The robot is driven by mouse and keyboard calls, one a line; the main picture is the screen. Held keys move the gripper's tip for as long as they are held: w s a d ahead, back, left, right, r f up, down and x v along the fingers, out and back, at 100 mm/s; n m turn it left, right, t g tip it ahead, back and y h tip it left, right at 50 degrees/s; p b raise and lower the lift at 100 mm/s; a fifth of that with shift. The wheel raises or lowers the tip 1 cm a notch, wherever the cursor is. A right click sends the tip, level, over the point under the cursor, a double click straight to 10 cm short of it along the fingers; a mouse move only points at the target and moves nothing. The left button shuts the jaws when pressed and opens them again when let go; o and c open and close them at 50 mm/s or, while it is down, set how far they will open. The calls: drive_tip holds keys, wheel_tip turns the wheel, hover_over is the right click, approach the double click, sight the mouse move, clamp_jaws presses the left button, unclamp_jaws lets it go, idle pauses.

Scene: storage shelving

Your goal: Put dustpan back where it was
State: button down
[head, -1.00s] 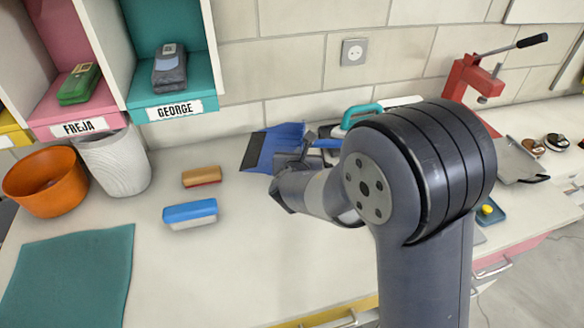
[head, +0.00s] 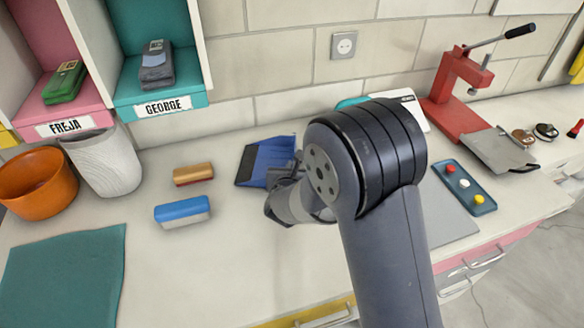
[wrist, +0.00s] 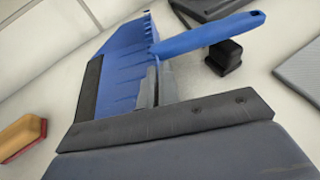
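The blue dustpan (head: 268,160) with a dark front lip is at the middle of the counter, near the wall. Its lip points left in the head view, and my gripper hides its rear. In the wrist view the dustpan (wrist: 118,60) fills the upper middle, with its blue handle (wrist: 212,33) reaching up to the right. My gripper (wrist: 155,85) has its grey fingers close together at the dustpan's rear edge beside the handle, and looks shut on it. I cannot tell whether the dustpan touches the counter.
An orange-brown brush (head: 193,174) and a blue-and-white one (head: 182,212) lie left of the dustpan. An orange pot (head: 38,185), a white bin (head: 103,163) and a teal mat (head: 65,275) are further left. A red press (head: 455,95) and a tray (head: 465,188) stand right.

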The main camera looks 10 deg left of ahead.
drive_tip(key=c, duration=2.1)
unclamp_jaws()
drive_tip(key=shift+f, duration=0.2)
drive_tip(key=o, duration=0.4)
drive_tip(key=shift+r+p, duration=0.45)
drive_tip(key=shift+r, duration=0.05)
drive_tip(key=shift+s, duration=0.4)
drive_tip(key=b+v, duration=0.1)
drive_tip(key=v, duration=1)
drive_tip(key=shift+s+d, duration=0.1)
drive_tip(key=shift+d, duration=0.05)
